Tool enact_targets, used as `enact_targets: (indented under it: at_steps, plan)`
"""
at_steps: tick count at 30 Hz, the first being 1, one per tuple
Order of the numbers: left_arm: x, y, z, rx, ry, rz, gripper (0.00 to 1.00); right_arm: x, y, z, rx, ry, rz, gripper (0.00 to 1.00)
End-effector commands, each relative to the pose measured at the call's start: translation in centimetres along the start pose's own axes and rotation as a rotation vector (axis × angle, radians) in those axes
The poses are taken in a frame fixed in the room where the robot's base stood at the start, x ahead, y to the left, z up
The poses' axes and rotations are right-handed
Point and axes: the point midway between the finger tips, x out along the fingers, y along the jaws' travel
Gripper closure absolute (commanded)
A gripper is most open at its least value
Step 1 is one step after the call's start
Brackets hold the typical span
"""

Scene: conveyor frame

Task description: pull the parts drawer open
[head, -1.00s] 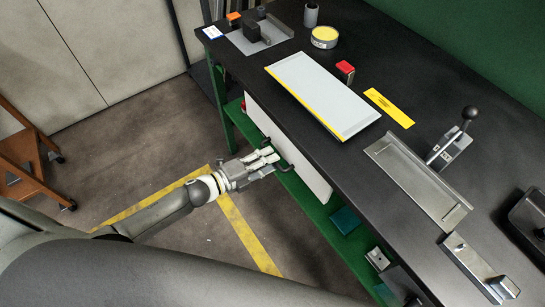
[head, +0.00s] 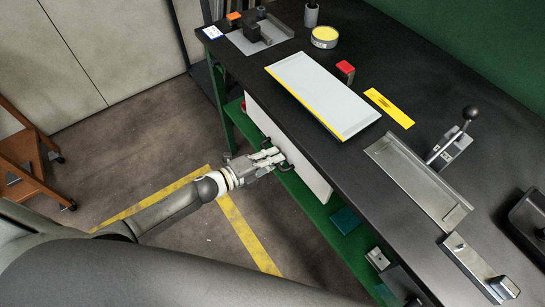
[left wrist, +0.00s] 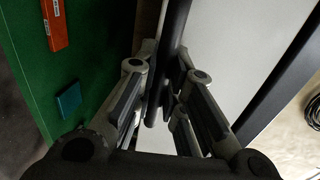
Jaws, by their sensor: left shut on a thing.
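The parts drawer has a white front (head: 312,180) under the black bench top, and it looks shut in the head view. Its dark bar handle (left wrist: 174,32) runs between my fingers in the left wrist view, with the white front (left wrist: 225,45) behind it. My left gripper (head: 279,160) is at the drawer front and shut on the handle; the fingers (left wrist: 163,105) lie on both sides of the bar. The fingers hide part of the handle in the head view. My right gripper is not in view.
A green lower shelf (head: 315,211) holds a teal block (head: 345,220). On the bench top (head: 240,75) lie a white board (head: 320,92), a yellow label (head: 389,107) and a metal tray (head: 415,180). The floor left of the bench is clear, with yellow tape; a brown cart (head: 25,160) stands far left.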

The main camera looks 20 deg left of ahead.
Motion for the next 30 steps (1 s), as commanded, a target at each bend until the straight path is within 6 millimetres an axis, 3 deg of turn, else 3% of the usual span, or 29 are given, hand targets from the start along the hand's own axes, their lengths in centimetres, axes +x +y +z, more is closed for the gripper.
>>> enact_targets:
  at_steps: [6, 11, 24, 30]
  plan:
    - [-0.3, 0.1, 0.0, 0.0, 0.0, 0.002, 1.0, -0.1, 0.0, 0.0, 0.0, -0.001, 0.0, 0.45]
    - [-2.1, 0.6, 0.0, -0.001, -0.001, 0.005, 1.0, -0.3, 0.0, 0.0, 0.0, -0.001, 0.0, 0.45]
    - [-13.4, 2.9, -0.1, -0.001, -0.001, 0.008, 1.0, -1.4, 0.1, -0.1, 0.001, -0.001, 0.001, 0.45]
    - [-17.4, 3.7, -0.1, -0.002, -0.001, 0.005, 1.0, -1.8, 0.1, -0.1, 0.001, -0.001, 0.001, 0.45]
